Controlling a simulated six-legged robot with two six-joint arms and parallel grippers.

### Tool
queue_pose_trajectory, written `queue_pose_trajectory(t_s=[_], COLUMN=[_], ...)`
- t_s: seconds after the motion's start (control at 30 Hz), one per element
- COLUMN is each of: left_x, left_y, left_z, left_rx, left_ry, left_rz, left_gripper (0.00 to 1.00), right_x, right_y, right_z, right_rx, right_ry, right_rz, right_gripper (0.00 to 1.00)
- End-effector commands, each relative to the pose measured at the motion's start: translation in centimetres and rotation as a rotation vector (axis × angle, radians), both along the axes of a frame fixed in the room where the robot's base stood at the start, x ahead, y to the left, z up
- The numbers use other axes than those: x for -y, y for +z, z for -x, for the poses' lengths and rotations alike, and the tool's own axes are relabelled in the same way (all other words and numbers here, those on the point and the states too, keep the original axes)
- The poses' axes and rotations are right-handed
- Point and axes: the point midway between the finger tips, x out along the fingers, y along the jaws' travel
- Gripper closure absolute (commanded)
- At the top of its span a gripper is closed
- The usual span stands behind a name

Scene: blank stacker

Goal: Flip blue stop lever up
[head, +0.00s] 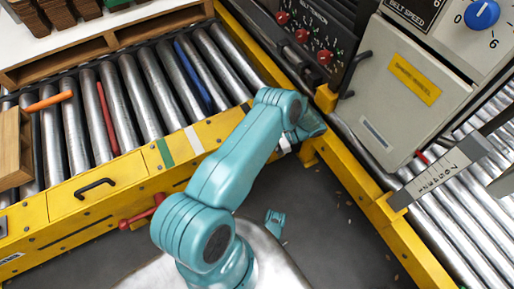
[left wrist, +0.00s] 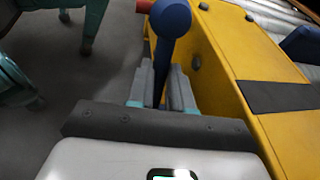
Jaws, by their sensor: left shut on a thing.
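The blue stop lever (left wrist: 170,20) shows in the left wrist view as a dark blue rod with a round knob, beside a yellow rail (left wrist: 222,65). My left gripper (left wrist: 161,92) has its two grey fingers on either side of the rod below the knob and is shut on it. The knob sticks out past the fingertips. The lower end of the rod is hidden by the gripper. In the head view my teal left arm reaches to the inner corner of the yellow frame (head: 225,128); it hides the lever there. My right gripper is in neither view.
A roller conveyor (head: 140,88) runs at left, with orange, red and dark blue rods on it and a wooden box (head: 12,148). A grey cabinet (head: 405,85) and red-knobbed panel (head: 315,40) stand at right. A red handle (head: 140,215) sticks out below the drawer.

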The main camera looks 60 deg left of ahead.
Motion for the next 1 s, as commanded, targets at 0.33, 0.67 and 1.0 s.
queue_pose_trajectory(t_s=[0.33, 0.67, 1.0], left_x=[-0.1, -0.1, -0.3], left_y=[0.0, 0.1, 0.1], left_z=[-0.1, 0.4, 2.2], left_rx=[0.007, 0.074, 0.177], left_ry=[-0.002, -0.003, -0.006], left_rz=[-0.002, 0.004, 0.008], left_gripper=[0.55, 0.55, 0.55], right_x=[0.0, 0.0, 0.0], right_y=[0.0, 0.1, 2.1], right_z=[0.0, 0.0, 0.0], right_rx=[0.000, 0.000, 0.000], right_ry=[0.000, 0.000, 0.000], right_rz=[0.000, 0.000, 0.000], right_gripper=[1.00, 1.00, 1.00])
